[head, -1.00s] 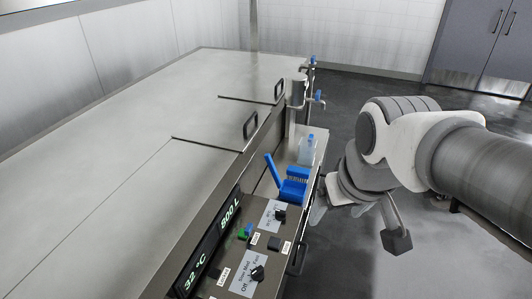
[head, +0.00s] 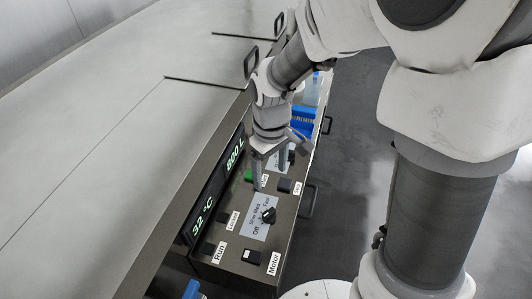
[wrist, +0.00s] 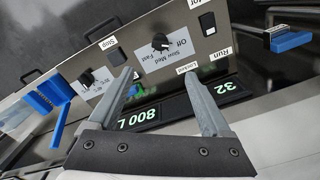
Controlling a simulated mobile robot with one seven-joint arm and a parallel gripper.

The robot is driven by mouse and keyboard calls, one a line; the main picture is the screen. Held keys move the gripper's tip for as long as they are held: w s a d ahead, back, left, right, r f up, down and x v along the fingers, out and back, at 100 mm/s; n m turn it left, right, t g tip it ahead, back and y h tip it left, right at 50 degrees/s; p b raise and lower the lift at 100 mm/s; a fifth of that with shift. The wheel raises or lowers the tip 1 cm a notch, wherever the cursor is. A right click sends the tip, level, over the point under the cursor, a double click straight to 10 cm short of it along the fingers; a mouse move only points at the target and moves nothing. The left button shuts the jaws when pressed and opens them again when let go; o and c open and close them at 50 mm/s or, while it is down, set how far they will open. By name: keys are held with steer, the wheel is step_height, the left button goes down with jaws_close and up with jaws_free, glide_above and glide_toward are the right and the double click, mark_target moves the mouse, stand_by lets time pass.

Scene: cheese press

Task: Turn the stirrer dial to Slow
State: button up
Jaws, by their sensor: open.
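The stirrer dial (head: 268,214) is a black knob on a pale plate (head: 253,222) marked Off, Slow, Med and Fast, on the control panel. It also shows in the wrist view (wrist: 160,42), beyond my fingertips. I cannot tell for certain which mark its pointer faces. My gripper (head: 277,168) is open and empty, pointing down over the panel, just behind the dial in the head view. In the wrist view my gripper's fingers (wrist: 160,76) are spread apart, with the dial between their lines but not touched.
A second knob (wrist: 116,57) on a °C plate sits near my gripper. Run (head: 208,248), Locked and Motor switches surround the dial. A lit display (head: 219,183) reads 32 °C and 800 L. A blue holder (head: 303,119) stands behind. The vat lid (head: 90,150) is to the left.

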mark_target(269, 212)
step_height(269, 212, down, 17)
steer(key=shift+f+b, duration=0.15)
steer(key=shift+b, duration=1)
steer(key=shift+c, duration=0.3)
jaws_close()
steer(key=m+b, duration=0.1)
steer(key=m, duration=0.2)
steer(key=shift+m, duration=2.3)
